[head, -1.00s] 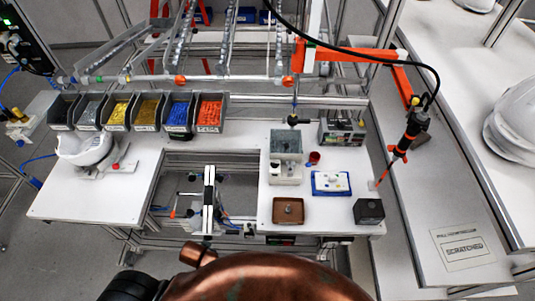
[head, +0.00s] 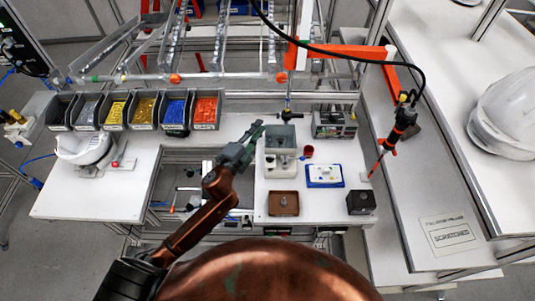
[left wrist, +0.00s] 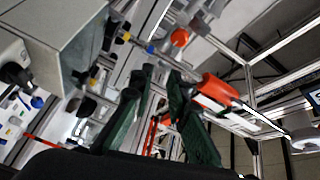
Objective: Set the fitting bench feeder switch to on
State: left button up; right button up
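A grey open-topped box (head: 280,138) with a pale lower front block (head: 278,163) stands on the white bench; I take it to be the feeder. In the left wrist view the grey box (left wrist: 65,45) fills the upper left, with a dark knob (left wrist: 15,74) on the pale block below it. I cannot tell whether this knob is the switch, or its setting. My left gripper (head: 252,136) is just left of the box, apparently apart from it. In the left wrist view its two dark green fingers (left wrist: 160,85) are spread with nothing between them. My right gripper is not seen.
A red cup (head: 308,152), a blue-rimmed tray (head: 325,184), a brown tray (head: 283,212) and a dark box (head: 361,203) stand near the feeder. Colored part bins (head: 206,112) line the back. A hanging screwdriver (head: 398,130) is at right. A white helmet (head: 84,147) sits at left.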

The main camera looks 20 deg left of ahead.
pick_arm(q)
jog(key=d+r+m+g+h, duration=0.2)
jog(key=d+r+m+h, duration=0.25)
jog(key=d+m, duration=0.25)
jog(key=d+r+m+g+h, duration=0.2)
jog(key=d+r+m+h, duration=0.25)
jog(key=d+m, duration=0.2)
jog(key=s+d+f+m+g+h, duration=0.1)
jog(key=s+d+m+g+h, duration=0.25)
jog(key=m, duration=0.35)
jog(key=m+g+y+p, duration=0.2)
jog(key=m+g+y, duration=0.7)
jog(key=m+y, duration=0.3)
send_near(269, 157)
jog(key=p+x, duration=0.2)
jog(key=x, duration=0.5)
jog(key=shift+d+f, duration=0.25)
jog(key=shift+f, duration=0.2)
